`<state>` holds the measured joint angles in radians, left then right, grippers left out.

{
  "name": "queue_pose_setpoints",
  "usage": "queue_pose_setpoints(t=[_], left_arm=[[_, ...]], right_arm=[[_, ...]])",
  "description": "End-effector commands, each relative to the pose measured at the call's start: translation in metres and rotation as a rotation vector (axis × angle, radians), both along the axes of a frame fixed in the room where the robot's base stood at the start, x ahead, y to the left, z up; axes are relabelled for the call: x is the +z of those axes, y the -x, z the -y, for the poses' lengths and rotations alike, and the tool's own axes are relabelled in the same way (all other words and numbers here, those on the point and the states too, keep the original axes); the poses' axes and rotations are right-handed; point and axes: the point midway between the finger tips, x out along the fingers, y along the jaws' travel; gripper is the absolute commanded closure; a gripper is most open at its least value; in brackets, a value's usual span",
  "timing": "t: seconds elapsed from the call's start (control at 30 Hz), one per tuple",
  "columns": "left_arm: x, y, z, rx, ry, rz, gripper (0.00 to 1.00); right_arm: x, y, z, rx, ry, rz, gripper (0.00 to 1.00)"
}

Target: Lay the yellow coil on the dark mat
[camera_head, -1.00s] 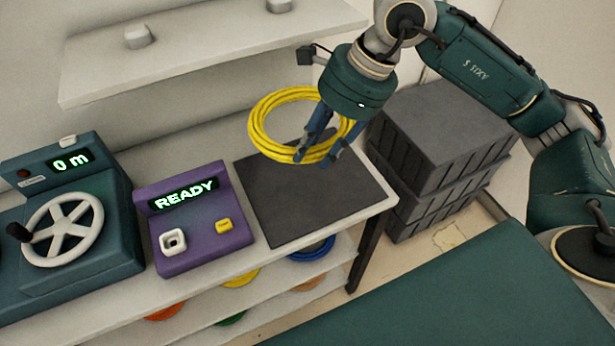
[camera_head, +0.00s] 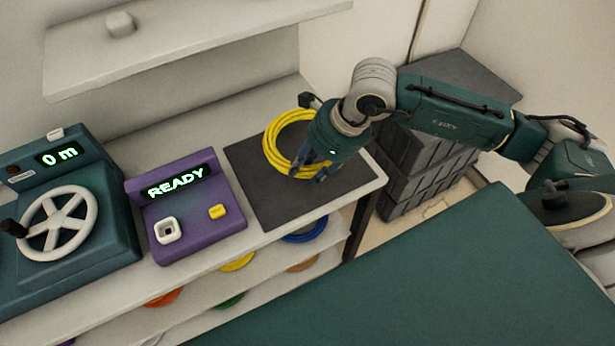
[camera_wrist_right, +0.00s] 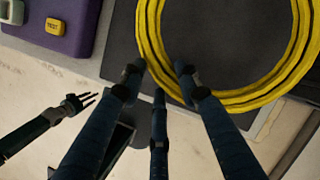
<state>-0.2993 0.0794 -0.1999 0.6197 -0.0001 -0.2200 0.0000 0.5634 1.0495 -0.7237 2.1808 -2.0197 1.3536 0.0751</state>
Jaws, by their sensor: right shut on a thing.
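The yellow coil (camera_head: 272,153) is a ring of several loops over the dark mat (camera_head: 262,205) on the table. My right gripper (camera_head: 308,172) is shut on the coil's near edge, and its hand hides the coil's right part. In the right wrist view, the coil (camera_wrist_right: 151,45) spans the top above the mat (camera_wrist_right: 215,50), with the blue fingers (camera_wrist_right: 160,82) at its near edge. I cannot tell whether the coil touches the mat. A dark hand, apparently my left gripper (camera_wrist_right: 80,101), shows small at the left there; its opening is unclear.
A purple box (camera_head: 190,205) reading READY stands left of the mat. Further left is a teal winder (camera_head: 75,215) with a wheel, reading 0 m. A white shelf (camera_head: 190,42) hangs above. Dark crates (camera_head: 415,165) stand right of the table. Coloured coils lie on the shelf below.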

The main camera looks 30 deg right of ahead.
Motion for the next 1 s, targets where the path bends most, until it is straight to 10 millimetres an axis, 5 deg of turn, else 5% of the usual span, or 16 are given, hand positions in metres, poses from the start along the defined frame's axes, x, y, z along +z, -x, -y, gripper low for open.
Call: queue_pose_setpoints(t=[0.4,0.67,0.7,1.0], left_arm=[[0.007,0.001,0.0,0.0,0.0,-0.001,0.6],[0.007,0.001,0.0,0.0,0.0,-0.001,0.6],[0.007,0.001,0.0,0.0,0.0,-0.001,0.6],[0.007,0.001,0.0,0.0,0.0,-0.001,0.6]], right_arm=[[-0.046,-0.001,0.0,-0.001,-0.002,0.001,1.0],[-0.051,-0.002,0.0,0.0,-0.001,0.006,1.0],[-0.052,-0.001,0.0,0.0,-0.001,0.001,0.64],[-0.051,-0.001,0.0,0.0,0.0,0.001,0.6]])
